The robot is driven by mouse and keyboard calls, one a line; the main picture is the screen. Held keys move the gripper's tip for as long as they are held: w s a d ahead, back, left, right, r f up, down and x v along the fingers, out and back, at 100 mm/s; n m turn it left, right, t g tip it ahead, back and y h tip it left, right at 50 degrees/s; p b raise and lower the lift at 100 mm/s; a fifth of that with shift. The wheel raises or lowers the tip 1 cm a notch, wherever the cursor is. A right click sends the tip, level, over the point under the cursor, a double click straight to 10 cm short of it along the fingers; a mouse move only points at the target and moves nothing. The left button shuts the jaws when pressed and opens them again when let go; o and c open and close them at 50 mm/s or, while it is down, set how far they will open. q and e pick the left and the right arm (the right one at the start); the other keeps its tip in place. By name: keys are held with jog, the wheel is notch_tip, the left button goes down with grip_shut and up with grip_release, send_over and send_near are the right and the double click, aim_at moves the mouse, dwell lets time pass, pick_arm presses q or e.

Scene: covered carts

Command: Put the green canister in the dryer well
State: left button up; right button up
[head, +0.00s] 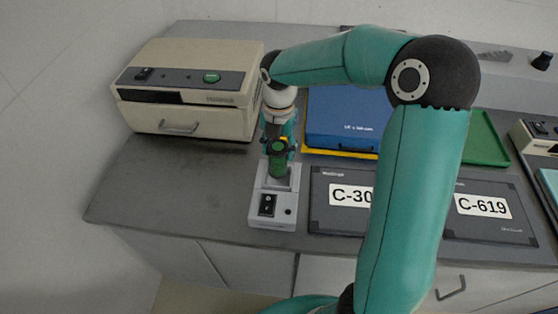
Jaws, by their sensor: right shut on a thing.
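The green canister (278,168) is upright in the fingers of my right gripper (279,147), which is shut on it and points down. The dryer well (272,209) is a small pale grey unit with a black switch on its front, standing near the front edge of the counter. The canister's lower end is at the top of the unit, over its opening. I cannot tell how deep it is in the well or whether it touches the bottom. My left gripper is not in view.
A beige box with a drawer handle (187,100) stands at the back left. Dark cases labelled C-30 (325,220) and C-619 (500,232) lie to the right. A blue folder (340,118) and a green tray (487,140) lie behind. Bare counter (180,185) is at left.

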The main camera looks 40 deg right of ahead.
aim_at(279, 162)
jog(key=shift+f, duration=2.75)
jog(key=shift+f, duration=0.1)
jog(key=o, duration=1.3)
jog(key=shift+c, duration=0.2)
notch_tip(279, 162, up, 12)
jog(key=shift+r, duration=0.1)
